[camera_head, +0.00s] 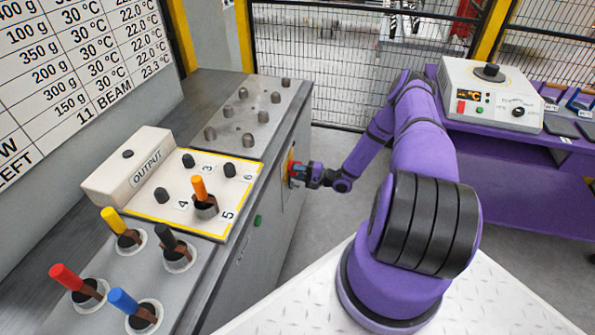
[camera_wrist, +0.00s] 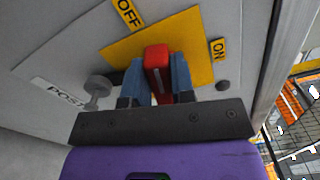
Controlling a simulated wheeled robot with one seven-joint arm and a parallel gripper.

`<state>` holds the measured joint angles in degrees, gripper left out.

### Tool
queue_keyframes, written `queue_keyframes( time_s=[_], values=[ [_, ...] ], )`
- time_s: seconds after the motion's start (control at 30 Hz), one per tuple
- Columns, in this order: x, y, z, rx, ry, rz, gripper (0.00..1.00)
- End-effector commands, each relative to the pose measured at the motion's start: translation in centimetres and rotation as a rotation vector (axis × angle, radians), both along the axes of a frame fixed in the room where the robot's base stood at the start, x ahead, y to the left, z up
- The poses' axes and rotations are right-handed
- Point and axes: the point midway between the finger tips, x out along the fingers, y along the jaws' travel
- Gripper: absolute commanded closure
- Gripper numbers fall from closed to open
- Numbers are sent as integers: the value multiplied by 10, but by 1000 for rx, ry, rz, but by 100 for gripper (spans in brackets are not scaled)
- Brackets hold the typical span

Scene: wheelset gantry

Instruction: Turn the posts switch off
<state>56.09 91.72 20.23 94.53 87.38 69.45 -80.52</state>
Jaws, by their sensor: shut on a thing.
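The posts switch is a red handle (camera_wrist: 158,66) on a yellow plate (camera_wrist: 118,50), mounted on a grey cabinet panel. The plate carries an OFF label (camera_wrist: 130,13) and an ON label (camera_wrist: 218,48); a POSTS label (camera_wrist: 57,92), partly hidden, is at the left. In the wrist view the handle points up the picture, between the two labels. My gripper (camera_wrist: 160,78) is shut on the red handle, one blue-grey finger on each side. In the head view my gripper (camera_head: 301,174) is at the cabinet's right side, and the switch is mostly hidden.
A grey knob (camera_wrist: 97,88) sticks out near the POSTS label. A purple bench (camera_head: 520,150) with a white device (camera_head: 487,95) stands at the right. The floor between is clear.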

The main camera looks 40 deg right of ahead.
Motion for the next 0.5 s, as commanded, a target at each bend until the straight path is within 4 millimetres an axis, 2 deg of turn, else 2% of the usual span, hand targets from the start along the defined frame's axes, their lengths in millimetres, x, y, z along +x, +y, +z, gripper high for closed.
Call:
queue_keyframes(
  time_s=[0.5],
  values=[
    [-1, 1, -7, -197, -151, 0, 100]
  ],
)
